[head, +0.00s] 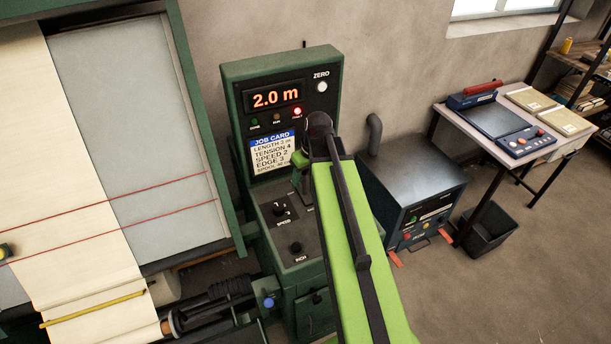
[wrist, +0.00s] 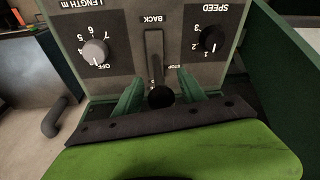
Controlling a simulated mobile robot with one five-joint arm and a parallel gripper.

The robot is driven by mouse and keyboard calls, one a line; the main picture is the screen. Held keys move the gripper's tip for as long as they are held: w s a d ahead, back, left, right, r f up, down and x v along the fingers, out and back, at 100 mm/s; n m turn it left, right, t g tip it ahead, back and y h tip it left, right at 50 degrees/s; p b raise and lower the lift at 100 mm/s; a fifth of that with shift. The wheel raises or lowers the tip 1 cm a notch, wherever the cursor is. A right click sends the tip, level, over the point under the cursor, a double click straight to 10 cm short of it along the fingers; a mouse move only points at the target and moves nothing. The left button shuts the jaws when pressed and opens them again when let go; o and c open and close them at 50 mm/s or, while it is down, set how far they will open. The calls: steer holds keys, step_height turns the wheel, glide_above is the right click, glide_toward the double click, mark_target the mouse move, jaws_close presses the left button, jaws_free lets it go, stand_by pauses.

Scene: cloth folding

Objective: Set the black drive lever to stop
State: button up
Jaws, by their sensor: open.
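The black drive lever (wrist: 161,96) shows in the wrist view, its round knob towards me below a dark upright slot. The inverted label BACK lies at the slot's far end and STOP beside its nearer part; another label is partly covered. I cannot tell exactly which mark the lever points to. My gripper (wrist: 160,80) is open, with one green finger on each side of the knob and a gap visible around it.
A grey length knob (wrist: 95,52) and a black speed knob (wrist: 211,38) flank the lever. A dark cabinet (head: 412,175) stands right of my arm.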

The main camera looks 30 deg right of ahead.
steer(key=p+v, duration=1.7)
steer(key=shift+r, duration=0.15)
steer(key=shift+s, duration=0.15)
